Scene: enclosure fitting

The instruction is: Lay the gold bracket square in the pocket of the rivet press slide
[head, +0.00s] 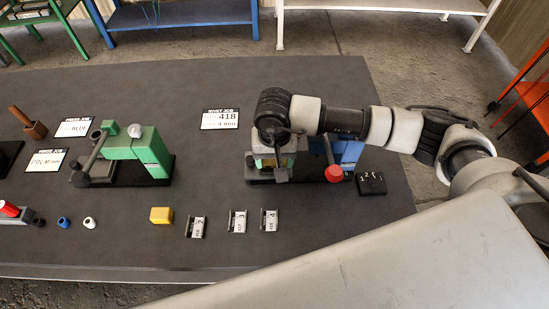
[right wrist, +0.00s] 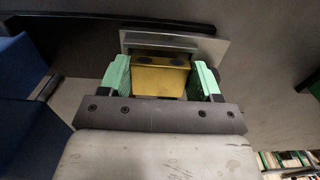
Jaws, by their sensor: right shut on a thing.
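My right gripper (head: 277,160) is over the left part of the rivet press (head: 349,152), which has a blue body, a red knob and a dark base. In the right wrist view, its green-padded fingers (right wrist: 161,80) are shut on the gold bracket (right wrist: 158,80), one finger on each side. The bracket shows two dark round spots near its far edge. A grey metal piece (right wrist: 160,42), seemingly the slide, lies just beyond the bracket. I cannot tell whether the bracket touches it or is in the pocket. The pocket is hidden. My left gripper is not in view.
A green press (head: 150,150) stands to the left on the table. Several grey numbered pieces (head: 237,222) and a yellow block (head: 160,215) lie along the front. A card marked 418 (head: 220,119) lies behind, and a small black numbered block (head: 371,184) sits right of the press.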

